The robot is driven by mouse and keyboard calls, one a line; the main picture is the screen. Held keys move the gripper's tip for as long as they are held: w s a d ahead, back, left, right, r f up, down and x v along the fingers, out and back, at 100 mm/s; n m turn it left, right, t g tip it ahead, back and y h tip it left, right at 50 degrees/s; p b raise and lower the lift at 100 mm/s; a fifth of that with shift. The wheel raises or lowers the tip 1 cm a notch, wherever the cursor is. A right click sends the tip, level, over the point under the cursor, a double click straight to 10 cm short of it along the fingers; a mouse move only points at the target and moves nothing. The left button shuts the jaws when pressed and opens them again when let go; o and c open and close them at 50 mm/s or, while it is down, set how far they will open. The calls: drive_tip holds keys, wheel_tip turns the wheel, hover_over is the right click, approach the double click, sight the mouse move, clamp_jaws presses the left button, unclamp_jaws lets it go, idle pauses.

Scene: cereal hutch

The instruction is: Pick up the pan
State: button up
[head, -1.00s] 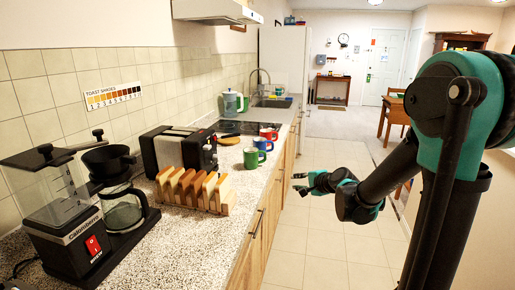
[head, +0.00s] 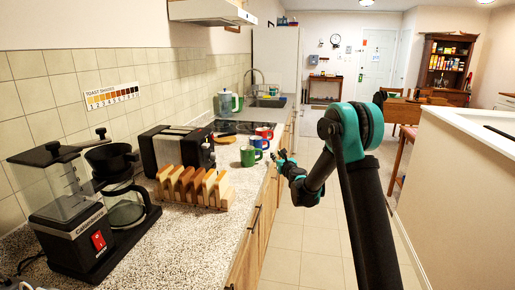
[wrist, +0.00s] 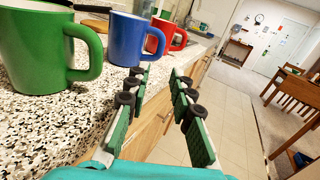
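I cannot make out a pan for certain. My gripper (head: 283,156) is at the counter's front edge, just right of the mugs in the head view. In the wrist view my gripper (wrist: 164,84) is open, its two green-padded fingers apart with nothing between them.
A green mug (wrist: 35,48), a blue mug (wrist: 125,40) and a red mug (wrist: 157,37) stand close left of my gripper. A toast rack (head: 192,186), toaster (head: 177,148) and coffee machine (head: 75,215) stand nearer on the counter. The floor aisle (head: 305,215) is clear.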

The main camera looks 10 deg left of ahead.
sight(269, 145)
drive_tip(key=x, duration=1.3)
drive_tip(key=shift+w+a+f, duration=0.1)
drive_tip(key=shift+w+f, duration=0.05)
drive_tip(key=shift+w, duration=0.05)
clamp_jaws()
